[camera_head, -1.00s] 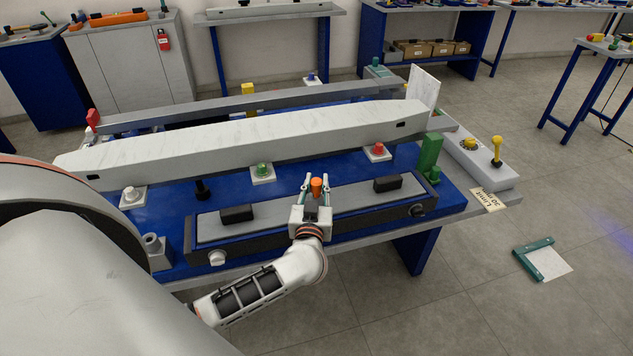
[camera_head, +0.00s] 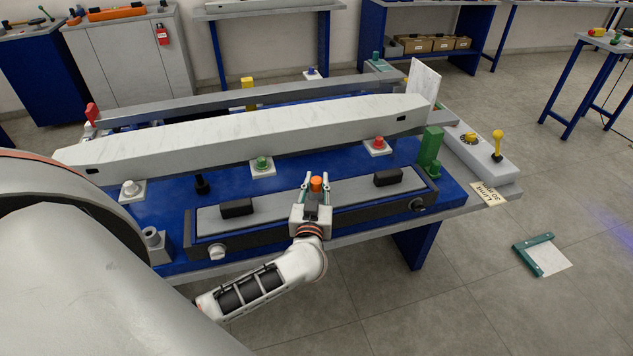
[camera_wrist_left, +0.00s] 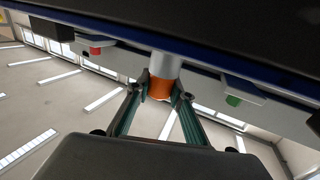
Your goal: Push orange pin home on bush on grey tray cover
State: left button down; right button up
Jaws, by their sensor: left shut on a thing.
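The orange pin (camera_head: 316,184) stands over the grey tray cover (camera_head: 285,208), near its middle. My left gripper (camera_head: 316,182) is shut on the pin from the front side. In the left wrist view, which looks tilted over, the pin's orange part (camera_wrist_left: 159,88) sits between the fingertips of my left gripper (camera_wrist_left: 160,97). A light grey cylinder (camera_wrist_left: 165,66), likely the bush, adjoins the orange part and runs to the dark surface. I cannot tell how deep the pin sits. My right gripper is not in view.
Two black blocks (camera_head: 237,208) (camera_head: 388,177) stand on the cover, either side of my gripper. A long pale beam (camera_head: 250,133) lies behind. A green block (camera_head: 430,147) stands at the right end. Green (camera_head: 262,163) and red (camera_head: 378,143) knobs stand between beam and tray.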

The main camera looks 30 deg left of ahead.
pick_arm(q)
jog(key=c, duration=1.7)
grip_release()
jog(key=shift+f, duration=0.15)
jog(key=v, duration=1.2)
